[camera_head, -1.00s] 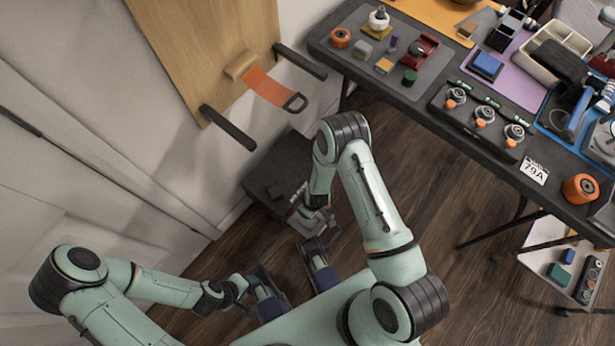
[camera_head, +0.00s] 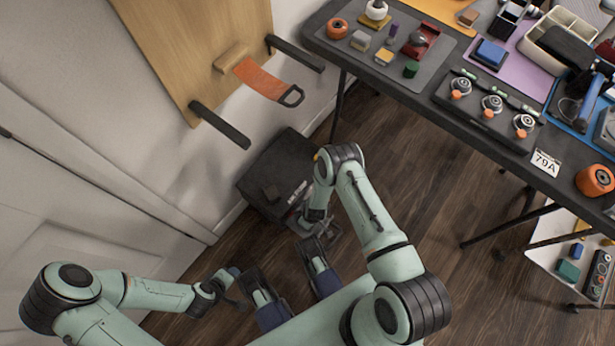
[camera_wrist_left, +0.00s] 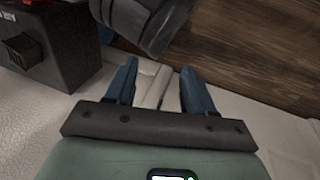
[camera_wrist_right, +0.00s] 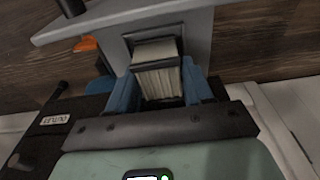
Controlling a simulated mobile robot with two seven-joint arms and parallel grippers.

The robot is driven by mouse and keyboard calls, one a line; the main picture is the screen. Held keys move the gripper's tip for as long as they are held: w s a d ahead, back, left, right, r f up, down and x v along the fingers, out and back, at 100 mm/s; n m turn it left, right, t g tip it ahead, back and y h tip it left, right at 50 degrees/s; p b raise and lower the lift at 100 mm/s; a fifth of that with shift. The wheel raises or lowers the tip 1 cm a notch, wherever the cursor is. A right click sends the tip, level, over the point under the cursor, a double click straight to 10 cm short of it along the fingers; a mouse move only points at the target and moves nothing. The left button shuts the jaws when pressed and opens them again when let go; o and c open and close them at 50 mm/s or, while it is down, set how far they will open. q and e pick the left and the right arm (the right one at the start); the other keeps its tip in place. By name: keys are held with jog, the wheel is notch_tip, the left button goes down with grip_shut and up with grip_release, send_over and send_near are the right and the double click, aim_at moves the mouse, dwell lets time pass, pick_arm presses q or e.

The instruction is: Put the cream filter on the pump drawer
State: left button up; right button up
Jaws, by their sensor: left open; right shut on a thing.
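The cream filter (camera_wrist_right: 160,82), a pleated block, shows between the fingers of my right gripper (camera_wrist_right: 162,70) in the right wrist view. My right gripper is shut on it. A dark-rimmed opening in a grey part (camera_wrist_right: 200,32) surrounds or lies just behind the filter's far end; I cannot tell how deep the filter sits. Whether this grey part is the pump drawer is unclear. In the head view my right gripper is low beside a black box (camera_head: 272,172), mostly hidden by the arm. My left gripper (camera_wrist_left: 158,78) is open and empty above the floor.
The black box also shows in the left wrist view (camera_wrist_left: 55,50). A wooden panel (camera_head: 190,50) with an orange strap (camera_head: 262,78) is on the wall. A crowded dark workbench (camera_head: 440,98) stands at right, with a white lower shelf (camera_head: 540,255). Wood floor between is clear.

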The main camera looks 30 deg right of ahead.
jog(key=shift+f, duration=0.1)
jog(key=o, duration=1)
pick_arm(q)
jog(key=shift+w+f, duration=0.1)
jog(key=shift+w, duration=0.05)
pick_arm(e)
jog(key=shift+r, duration=0.35)
pick_arm(q)
jog(key=s+d+r+g+h+p, duration=0.1)
jog(key=s+d+r+g+p, duration=0.1)
jog(key=s+r, duration=0.3)
jog(key=shift+s+d+m+p, duration=0.3)
jog(key=shift+s+d+p, duration=0.2)
jog(key=shift+s+p, duration=0.3)
pick_arm(e)
jog(key=r, duration=0.4)
jog(key=s+r, duration=0.1)
jog(key=r, duration=0.6)
jog(key=shift+s+d+r, duration=0.3)
jog(key=shift+s, duration=0.05)
pick_arm(q)
jog(key=shift+w, duration=0.15)
